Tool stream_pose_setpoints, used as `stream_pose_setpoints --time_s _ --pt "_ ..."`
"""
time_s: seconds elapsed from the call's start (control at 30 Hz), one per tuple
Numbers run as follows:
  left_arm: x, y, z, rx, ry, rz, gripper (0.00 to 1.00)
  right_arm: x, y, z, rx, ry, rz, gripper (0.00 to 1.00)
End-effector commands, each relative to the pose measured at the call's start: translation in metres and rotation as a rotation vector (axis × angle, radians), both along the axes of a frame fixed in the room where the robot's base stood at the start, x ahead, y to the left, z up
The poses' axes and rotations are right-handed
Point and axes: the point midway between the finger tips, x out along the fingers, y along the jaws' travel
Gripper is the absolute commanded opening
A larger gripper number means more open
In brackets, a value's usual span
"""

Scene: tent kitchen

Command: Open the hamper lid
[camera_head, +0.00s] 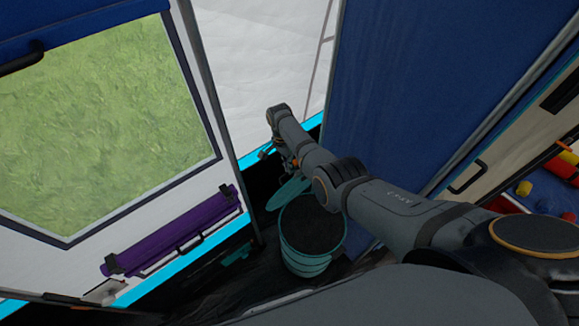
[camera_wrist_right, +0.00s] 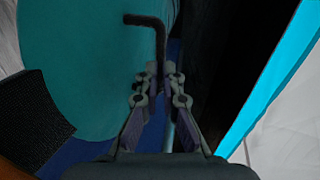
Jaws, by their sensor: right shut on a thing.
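The teal hamper (camera_head: 308,251) stands on the dark floor in the middle of the head view. Its dark inside shows through its open top. The teal lid (camera_head: 287,193) stands away from the opening on the far left side, tilted. In the right wrist view the lid (camera_wrist_right: 88,60) fills the left side, with a black bent handle (camera_wrist_right: 157,34) beside it. My right gripper (camera_wrist_right: 159,77) is shut on the lower part of this handle. In the head view my right arm reaches over the hamper and its fingertips are hard to make out. My left gripper is not in view.
A blue panel (camera_head: 400,90) rises close on the right of the hamper. A white tent wall with a green window (camera_head: 100,125) and a purple roll (camera_head: 172,232) is on the left. A shelf with coloured items (camera_head: 540,185) is at far right.

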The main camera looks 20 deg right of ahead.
Motion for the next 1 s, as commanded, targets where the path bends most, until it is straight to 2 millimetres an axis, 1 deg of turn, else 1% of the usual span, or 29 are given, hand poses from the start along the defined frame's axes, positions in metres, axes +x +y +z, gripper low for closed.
stream_pose_setpoints --time_s 0.03,0.5,0.6,0.73,1.0 --pt "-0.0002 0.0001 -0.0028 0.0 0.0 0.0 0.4 -0.0159 -0.0003 -0.0187 0.0 0.036 -0.002 0.0" --pt "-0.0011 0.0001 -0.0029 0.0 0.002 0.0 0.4 -0.0162 -0.0015 -0.019 -0.002 0.039 -0.005 0.0" --pt "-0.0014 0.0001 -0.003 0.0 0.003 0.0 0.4 -0.0163 -0.0018 -0.0189 -0.002 0.039 -0.005 0.15" --pt "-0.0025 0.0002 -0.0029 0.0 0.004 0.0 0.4 -0.0165 -0.0016 -0.019 -0.002 0.04 -0.004 0.33" --pt "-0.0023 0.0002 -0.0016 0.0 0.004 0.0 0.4 -0.0145 -0.0012 -0.0157 -0.002 0.035 -0.001 0.34"
